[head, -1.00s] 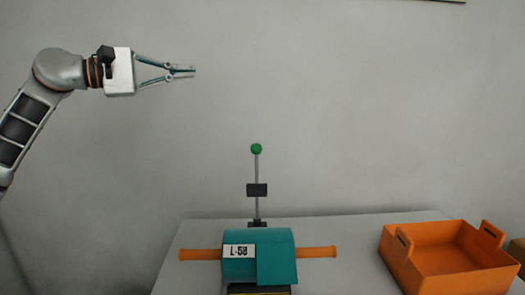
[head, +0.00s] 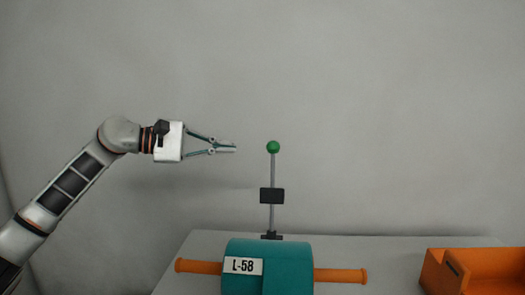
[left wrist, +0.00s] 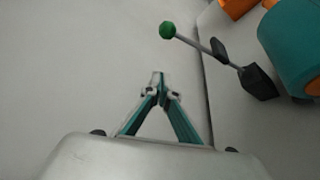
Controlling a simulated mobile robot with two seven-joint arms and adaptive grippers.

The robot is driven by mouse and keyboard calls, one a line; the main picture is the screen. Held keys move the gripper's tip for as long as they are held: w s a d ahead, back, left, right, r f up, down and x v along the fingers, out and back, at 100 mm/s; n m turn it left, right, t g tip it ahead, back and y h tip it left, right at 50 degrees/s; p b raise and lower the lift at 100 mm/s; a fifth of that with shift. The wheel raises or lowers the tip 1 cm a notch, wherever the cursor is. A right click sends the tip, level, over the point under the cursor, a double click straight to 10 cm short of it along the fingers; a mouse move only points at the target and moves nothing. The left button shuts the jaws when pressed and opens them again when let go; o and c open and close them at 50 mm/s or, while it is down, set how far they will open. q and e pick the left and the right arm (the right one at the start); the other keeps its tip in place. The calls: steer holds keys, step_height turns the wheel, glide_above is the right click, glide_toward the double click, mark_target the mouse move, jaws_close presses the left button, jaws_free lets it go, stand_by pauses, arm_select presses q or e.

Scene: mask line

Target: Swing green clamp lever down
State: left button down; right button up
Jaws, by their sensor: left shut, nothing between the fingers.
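The clamp lever stands upright behind a teal roll, a thin grey rod (head: 272,170) with a green ball knob (head: 273,147) on top and a black block (head: 272,195) partway down. My left gripper (head: 235,148) is shut and empty, level with the knob and a short gap to its left. In the left wrist view the shut fingertips (left wrist: 158,75) point toward the wall, and the green knob (left wrist: 167,30) shows beyond them, apart from them. My right gripper is not in view.
The teal roll (head: 285,262) with label L-58 and orange side handles (head: 340,275) sits on the grey table (head: 400,255). An orange bin (head: 470,268) stands at the right. The air around the lever is clear, with a plain wall behind.

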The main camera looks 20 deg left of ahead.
arm_select(q)
steer(key=w+d, duration=0.3)
steer(key=d, duration=0.6)
steer(key=shift+w+f, duration=0.15)
steer(key=shift+f, duration=0.1)
stand_by(0.5)
